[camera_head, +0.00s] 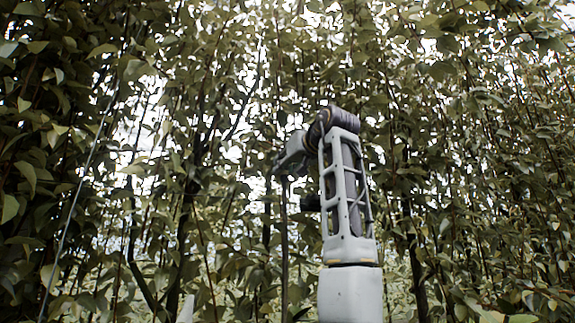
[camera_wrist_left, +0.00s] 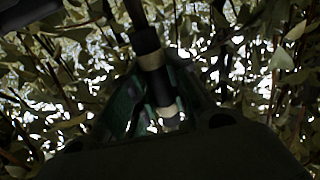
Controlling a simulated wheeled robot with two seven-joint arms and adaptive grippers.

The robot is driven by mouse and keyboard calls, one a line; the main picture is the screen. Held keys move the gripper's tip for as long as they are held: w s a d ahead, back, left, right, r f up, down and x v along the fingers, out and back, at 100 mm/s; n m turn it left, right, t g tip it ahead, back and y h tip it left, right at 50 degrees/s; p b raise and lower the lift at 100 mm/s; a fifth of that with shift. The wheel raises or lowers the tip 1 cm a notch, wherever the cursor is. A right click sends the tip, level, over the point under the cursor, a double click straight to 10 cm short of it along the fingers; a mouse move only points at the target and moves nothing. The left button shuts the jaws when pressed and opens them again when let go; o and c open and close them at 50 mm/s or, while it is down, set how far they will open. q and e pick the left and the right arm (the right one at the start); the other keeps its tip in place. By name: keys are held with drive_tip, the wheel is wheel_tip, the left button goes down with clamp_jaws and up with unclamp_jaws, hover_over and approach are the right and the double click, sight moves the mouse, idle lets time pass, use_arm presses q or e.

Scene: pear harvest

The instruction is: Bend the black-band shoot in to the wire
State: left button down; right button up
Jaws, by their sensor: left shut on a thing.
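My left gripper (camera_wrist_left: 162,100) is shut on a dark shoot with a black band (camera_wrist_left: 147,42) in the left wrist view. A tan ring shows just below the black part, and a pale piece shows lower down, between the fingers. In the head view my left gripper (camera_head: 285,165) is at mid-picture, at the end of my raised arm and against the leaves. A dark upright stem (camera_head: 284,245) runs down below it. I cannot make out the wire for certain among the foliage. My right gripper is not in view.
Dense leafy shoots (camera_head: 480,150) fill the head view on both sides and behind my arm. A thin pale slanted line (camera_head: 82,178) stands at the left; I cannot tell what it is. Leaves (camera_wrist_left: 270,60) surround the gripper closely in the wrist view.

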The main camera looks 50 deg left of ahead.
use_arm(q)
drive_tip(key=c, duration=1.7)
unclamp_jaws()
drive_tip(key=shift+r, duration=0.15)
drive_tip(key=o, duration=0.3)
drive_tip(key=shift+w+a, duration=0.1)
drive_tip(key=shift+a, duration=0.1)
drive_tip(key=shift+o, duration=0.5)
drive_tip(key=shift+w+a, duration=0.15)
drive_tip(key=shift+s+d, duration=0.2)
drive_tip(key=shift+d, duration=0.2)
drive_tip(key=s+d, duration=0.2)
drive_tip(key=d, duration=0.9)
